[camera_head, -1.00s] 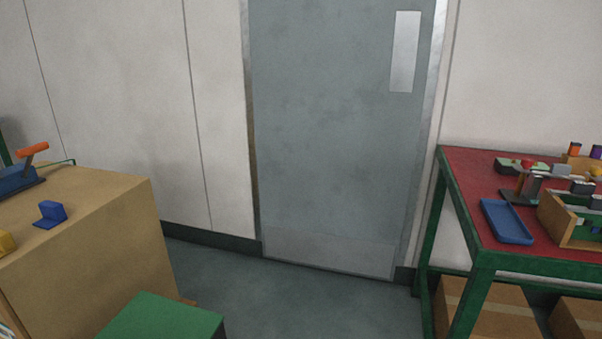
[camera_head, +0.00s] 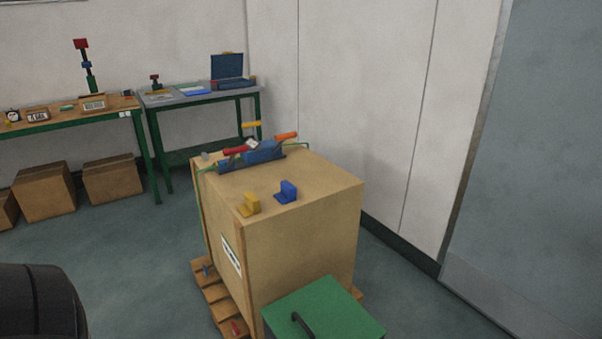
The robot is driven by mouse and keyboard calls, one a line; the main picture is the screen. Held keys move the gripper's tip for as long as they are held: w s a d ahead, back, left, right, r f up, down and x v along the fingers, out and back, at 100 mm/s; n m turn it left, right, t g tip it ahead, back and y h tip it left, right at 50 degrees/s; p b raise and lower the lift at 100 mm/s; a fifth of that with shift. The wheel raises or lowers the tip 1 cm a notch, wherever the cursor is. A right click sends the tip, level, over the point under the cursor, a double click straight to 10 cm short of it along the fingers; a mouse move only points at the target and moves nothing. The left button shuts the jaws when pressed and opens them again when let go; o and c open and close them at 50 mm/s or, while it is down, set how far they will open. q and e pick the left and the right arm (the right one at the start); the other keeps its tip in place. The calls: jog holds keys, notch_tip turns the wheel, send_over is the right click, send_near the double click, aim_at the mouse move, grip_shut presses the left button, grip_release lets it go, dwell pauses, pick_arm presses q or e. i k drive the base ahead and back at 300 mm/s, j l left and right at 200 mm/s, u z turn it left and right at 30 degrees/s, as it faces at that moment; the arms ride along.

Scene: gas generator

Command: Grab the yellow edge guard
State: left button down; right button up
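The yellow edge guard (camera_head: 250,205) is a small L-shaped piece. It sits on top of the large tan crate (camera_head: 315,188), near its front left edge. A similar blue edge guard (camera_head: 287,192) sits just to its right, a small gap apart. Neither of my grippers is in view, and nothing touches the yellow edge guard.
A blue strapping tool (camera_head: 262,152) with coloured handles lies at the crate's back. The crate stands on a wooden pallet (camera_head: 212,292). A green-lidded box (camera_head: 335,312) stands before it. Workbenches (camera_head: 60,122) line the back left. Floor (camera_head: 135,255) left of the crate is clear.

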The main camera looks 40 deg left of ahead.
aim_at(251, 206)
jog(key=u, duration=1.65)
jog(key=i+j+z, duration=0.15)
jog(key=j, duration=0.2)
jog(key=i+j+z, duration=0.1)
jog(key=i+j, duration=0.15)
jog(key=j, duration=0.15)
jog(key=i+j+z, duration=0.15)
jog(key=j, duration=0.25)
jog(key=i+j+z, duration=0.1)
jog(key=j, duration=0.3)
jog(key=i+j+z, duration=0.15)
jog(key=j, duration=0.3)
jog(key=i+j+z, duration=0.15)
jog(key=j, duration=0.3)
jog(key=i+j+z, duration=0.1)
jog(key=j, duration=0.35)
